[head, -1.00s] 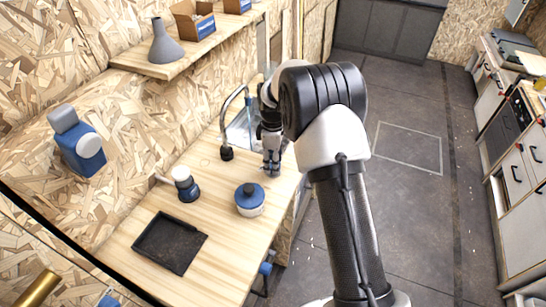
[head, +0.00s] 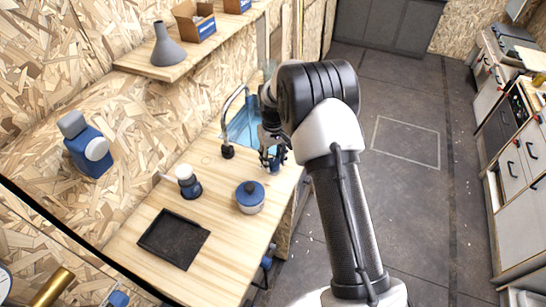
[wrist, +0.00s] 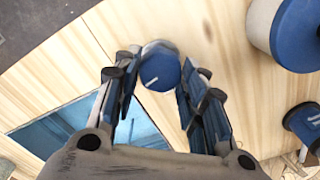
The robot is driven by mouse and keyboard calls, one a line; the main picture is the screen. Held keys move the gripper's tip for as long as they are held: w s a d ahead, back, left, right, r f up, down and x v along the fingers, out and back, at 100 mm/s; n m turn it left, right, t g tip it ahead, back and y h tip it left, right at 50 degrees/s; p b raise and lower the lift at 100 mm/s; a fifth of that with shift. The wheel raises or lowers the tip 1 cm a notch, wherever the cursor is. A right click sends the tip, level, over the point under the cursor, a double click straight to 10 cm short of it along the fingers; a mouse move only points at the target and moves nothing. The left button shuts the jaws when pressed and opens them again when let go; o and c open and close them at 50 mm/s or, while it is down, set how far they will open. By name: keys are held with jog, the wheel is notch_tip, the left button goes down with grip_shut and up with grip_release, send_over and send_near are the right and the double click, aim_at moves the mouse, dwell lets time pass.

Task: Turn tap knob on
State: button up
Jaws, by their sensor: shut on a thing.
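The tap knob (wrist: 160,68) is a round blue cap with a short white line on its top, in the wrist view. My gripper (wrist: 159,78) has a finger on each side of it and is shut on it. In the head view my gripper (head: 272,157) is low at the counter's right edge, beside the sink; the fingers mostly hide the knob there. The curved tap spout (head: 232,108) stands to the left of my gripper with a dark end. The sink basin (head: 243,124) looks blue, partly hidden by my arm; it also shows in the wrist view (wrist: 85,125).
On the wooden counter (head: 215,198) are a blue-lidded pot (head: 250,198), a dark bottle with a white top (head: 187,181) and a black tray (head: 172,240). A shelf above holds a grey funnel (head: 168,44) and boxes. The floor at right is clear.

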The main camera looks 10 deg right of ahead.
aim_at(273, 161)
jog(key=shift+m, duration=1.2)
jog(key=o, duration=1.1)
jog(key=shift+c, duration=0.2)
notch_tip(273, 161, up, 12)
